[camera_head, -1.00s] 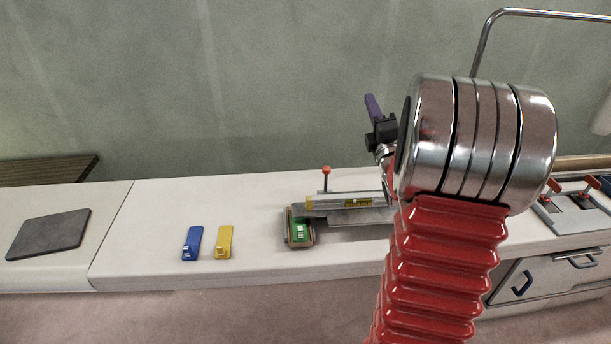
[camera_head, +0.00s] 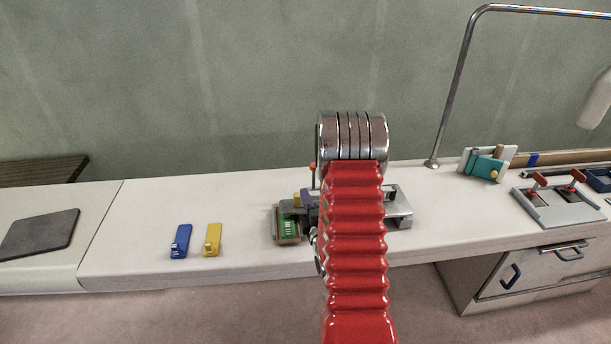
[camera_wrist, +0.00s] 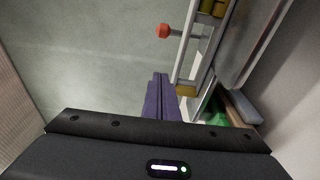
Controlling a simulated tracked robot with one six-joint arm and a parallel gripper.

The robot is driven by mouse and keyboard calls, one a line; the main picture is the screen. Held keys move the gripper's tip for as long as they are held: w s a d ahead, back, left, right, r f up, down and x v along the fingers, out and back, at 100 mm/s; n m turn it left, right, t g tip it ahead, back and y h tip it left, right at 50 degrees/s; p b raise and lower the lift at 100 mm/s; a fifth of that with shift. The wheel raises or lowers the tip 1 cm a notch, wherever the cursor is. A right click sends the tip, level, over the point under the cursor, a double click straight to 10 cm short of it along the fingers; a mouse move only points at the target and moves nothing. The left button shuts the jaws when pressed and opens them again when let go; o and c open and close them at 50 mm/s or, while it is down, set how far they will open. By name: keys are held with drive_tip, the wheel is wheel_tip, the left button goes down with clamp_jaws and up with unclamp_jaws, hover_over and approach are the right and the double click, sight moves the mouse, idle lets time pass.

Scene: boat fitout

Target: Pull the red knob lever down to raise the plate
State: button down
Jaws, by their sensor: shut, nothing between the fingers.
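The lever's red knob (camera_head: 312,166) stands on a thin rod at the back of the metal fixture (camera_head: 403,213), partly hidden by my arm. In the wrist view the red knob (camera_wrist: 163,31) is at the top, ahead of my gripper and apart from it. My gripper (camera_wrist: 158,77) has purple fingers, shut and empty. In the head view my gripper (camera_head: 306,195) is low over the fixture's left part, in front of the lever. The fixture's middle is hidden behind my arm. I cannot tell which part is the plate.
A green board (camera_head: 289,228) sits at the fixture's left end. Blue (camera_head: 181,241) and yellow (camera_head: 213,240) pieces lie left on the white counter. A dark mat (camera_head: 40,233) lies farther left. A red-handled unit (camera_head: 557,205) and a metal pole (camera_head: 455,90) stand right.

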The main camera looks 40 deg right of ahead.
sight(314, 178)
drive_tip(key=shift+d, duration=0.1)
drive_tip(key=w+d, duration=0.8)
idle(0.8)
drive_tip(key=shift+w, duration=0.1)
